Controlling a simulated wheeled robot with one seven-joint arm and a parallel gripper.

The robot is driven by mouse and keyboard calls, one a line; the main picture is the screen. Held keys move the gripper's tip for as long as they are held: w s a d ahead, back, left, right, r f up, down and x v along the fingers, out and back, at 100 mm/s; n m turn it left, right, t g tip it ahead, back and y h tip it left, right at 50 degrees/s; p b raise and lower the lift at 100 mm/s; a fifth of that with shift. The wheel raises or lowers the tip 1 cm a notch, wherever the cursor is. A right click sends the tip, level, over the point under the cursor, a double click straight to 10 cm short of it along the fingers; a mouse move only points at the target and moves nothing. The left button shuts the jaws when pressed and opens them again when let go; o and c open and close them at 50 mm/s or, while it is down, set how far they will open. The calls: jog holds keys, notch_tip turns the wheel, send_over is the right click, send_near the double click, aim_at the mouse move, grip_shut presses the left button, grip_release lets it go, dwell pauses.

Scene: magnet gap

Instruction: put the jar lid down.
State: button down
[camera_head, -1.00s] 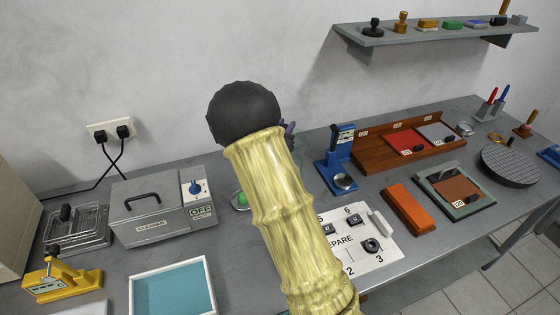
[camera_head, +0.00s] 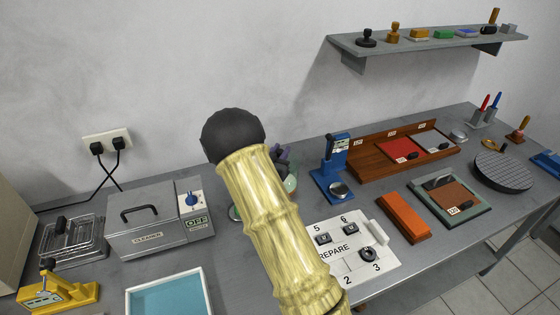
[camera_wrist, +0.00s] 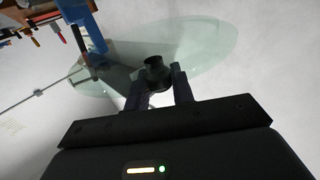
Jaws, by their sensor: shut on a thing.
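The jar lid (camera_wrist: 205,45) is a clear, greenish glass disc with a dark knob (camera_wrist: 153,64), seen in the wrist view. My gripper (camera_wrist: 158,80) is shut on the knob, with one dark finger on each side. The disc lies beyond the fingers and looks tilted in that view. In the head view my arm hides most of my gripper; a pale greenish part that looks like the lid (camera_head: 291,183) shows just right of the arm. I cannot tell how far the lid is above the bench.
A grey cleaner box (camera_head: 150,236), a blue tray (camera_head: 168,292) and a yellow tool (camera_head: 60,293) are on the left. A white numbered board (camera_head: 350,262), blue stand (camera_head: 332,172), orange block (camera_head: 404,216) and framed board (camera_head: 449,199) are on the right. A shelf (camera_head: 430,43) hangs above.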

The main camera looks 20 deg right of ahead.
jog(key=shift+f, duration=0.1)
jog(key=shift+f, duration=1.75)
jog(key=shift+f, duration=0.2)
jog(key=c, duration=1.2)
grip_release()
jog(key=shift+p, duration=0.3)
jog(key=shift+s+a+f, duration=0.1)
jog(key=shift+s+a, duration=0.1)
jog(key=shift+a, duration=0.05)
jog(key=b+v, duration=0.1)
jog(key=v, duration=0.4)
jog(key=b+v, duration=0.2)
jog(key=v, duration=0.4)
jog(key=b+v, duration=0.1)
jog(key=v, duration=0.4)
jog(key=shift+s+a+r, duration=0.2)
jog(key=shift+a+r, duration=0.1)
jog(key=shift+a, duration=0.1)
